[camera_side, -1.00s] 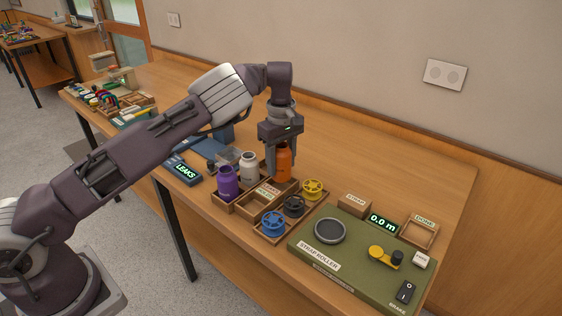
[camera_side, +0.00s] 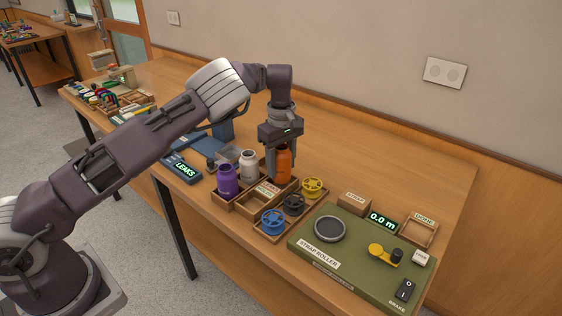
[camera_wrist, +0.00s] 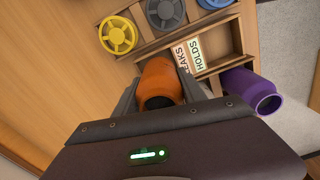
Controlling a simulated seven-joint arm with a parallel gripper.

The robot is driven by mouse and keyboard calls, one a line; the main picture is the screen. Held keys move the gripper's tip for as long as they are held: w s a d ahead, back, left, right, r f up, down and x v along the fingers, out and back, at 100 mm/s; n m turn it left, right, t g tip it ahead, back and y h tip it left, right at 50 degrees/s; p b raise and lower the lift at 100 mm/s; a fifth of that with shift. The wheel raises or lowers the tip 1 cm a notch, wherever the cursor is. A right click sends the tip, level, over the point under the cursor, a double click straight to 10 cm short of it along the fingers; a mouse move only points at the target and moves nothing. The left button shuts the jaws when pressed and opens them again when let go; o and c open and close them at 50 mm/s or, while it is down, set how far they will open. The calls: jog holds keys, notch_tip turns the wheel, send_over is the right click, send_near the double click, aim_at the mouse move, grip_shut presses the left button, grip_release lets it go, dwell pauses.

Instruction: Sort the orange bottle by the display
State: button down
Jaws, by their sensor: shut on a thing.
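The orange bottle (camera_side: 284,165) is upright between the fingers of my gripper (camera_side: 279,168), which is shut on it. In the wrist view the orange bottle (camera_wrist: 160,82) shows between the fingers, beside the wooden bins. The display (camera_side: 185,170) reads "LEAKS" in green and lies left of the bottles. The sorting bins carry labels; in the wrist view one label (camera_wrist: 201,54) reads "HOLDS" and the one beside it (camera_wrist: 180,56) ends in "EAKS". The purple bottle (camera_side: 227,180) and the white bottle (camera_side: 248,166) stand in a wooden tray left of the bins. Whether the orange bottle touches the surface below is unclear.
A green strap roller board (camera_side: 335,262) fills the right front of the table. The table behind my gripper is clear.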

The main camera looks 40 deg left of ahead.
jog(key=shift+f, duration=0.2)
jog(key=shift+f, duration=1.15)
